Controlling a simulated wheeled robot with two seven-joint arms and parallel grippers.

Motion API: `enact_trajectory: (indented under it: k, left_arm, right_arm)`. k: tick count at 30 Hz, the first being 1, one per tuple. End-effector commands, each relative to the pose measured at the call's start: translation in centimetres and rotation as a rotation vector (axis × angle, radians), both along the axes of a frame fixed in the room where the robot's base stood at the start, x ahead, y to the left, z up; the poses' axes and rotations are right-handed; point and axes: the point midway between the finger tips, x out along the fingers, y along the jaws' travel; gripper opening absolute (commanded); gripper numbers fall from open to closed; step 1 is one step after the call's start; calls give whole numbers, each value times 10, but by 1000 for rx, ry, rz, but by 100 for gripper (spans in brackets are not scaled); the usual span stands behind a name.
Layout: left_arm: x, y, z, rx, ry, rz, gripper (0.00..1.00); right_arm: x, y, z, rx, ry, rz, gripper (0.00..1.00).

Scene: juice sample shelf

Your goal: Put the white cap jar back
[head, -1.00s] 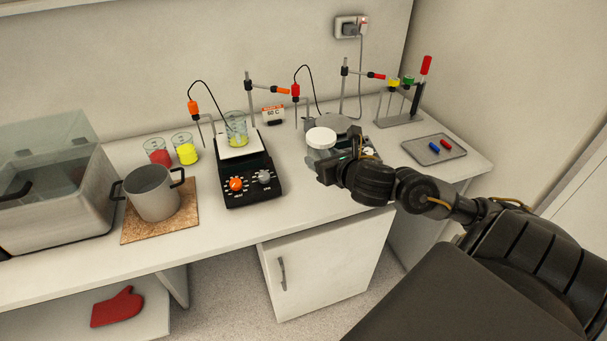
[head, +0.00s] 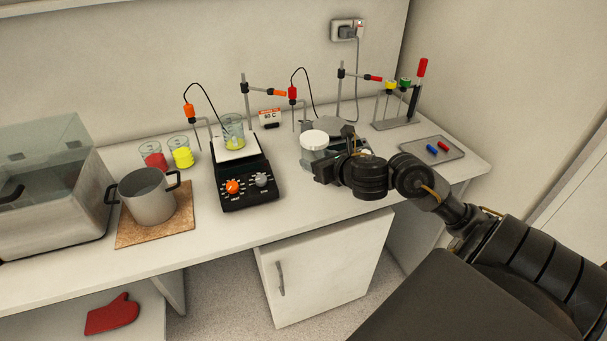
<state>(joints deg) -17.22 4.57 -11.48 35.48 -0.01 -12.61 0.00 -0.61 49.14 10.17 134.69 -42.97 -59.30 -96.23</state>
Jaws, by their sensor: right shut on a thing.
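The white cap jar (head: 313,140) is a clear jar with a round white lid, at the middle right of the bench in the head view. It is upright. My right gripper (head: 322,162) is at the jar's front right side and shut on it. The fingers are partly hidden by the gripper body, and I cannot tell whether the jar's base touches the bench. Behind the jar is a device with a round grey plate (head: 326,125), partly hidden by the jar and my arm. My left gripper is not in view.
A black hot plate (head: 246,185) with a beaker (head: 233,128) stands left of the jar. A pot (head: 148,196) sits on a cork board (head: 126,239). A test-tube stand (head: 396,124) and a grey tray (head: 436,160) are on the right. Bare bench lies in front of the jar.

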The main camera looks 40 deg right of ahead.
Motion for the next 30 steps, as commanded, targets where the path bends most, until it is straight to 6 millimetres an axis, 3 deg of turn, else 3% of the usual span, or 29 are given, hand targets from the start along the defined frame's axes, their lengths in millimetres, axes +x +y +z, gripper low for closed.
enact_trajectory:
  k: [6, 12, 22, 30]
  left_arm:
    - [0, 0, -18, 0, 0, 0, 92]
    - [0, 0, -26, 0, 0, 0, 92]
    - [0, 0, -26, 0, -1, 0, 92]
    - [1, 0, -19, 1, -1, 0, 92]
  right_arm:
    - [54, -16, -35, 12, 0, -3, 0]
    - [79, -24, -65, 6, 0, -1, 0]
    - [90, -28, -77, 1, 0, 1, 0]
    - [93, -29, -108, 3, 1, -1, 0]
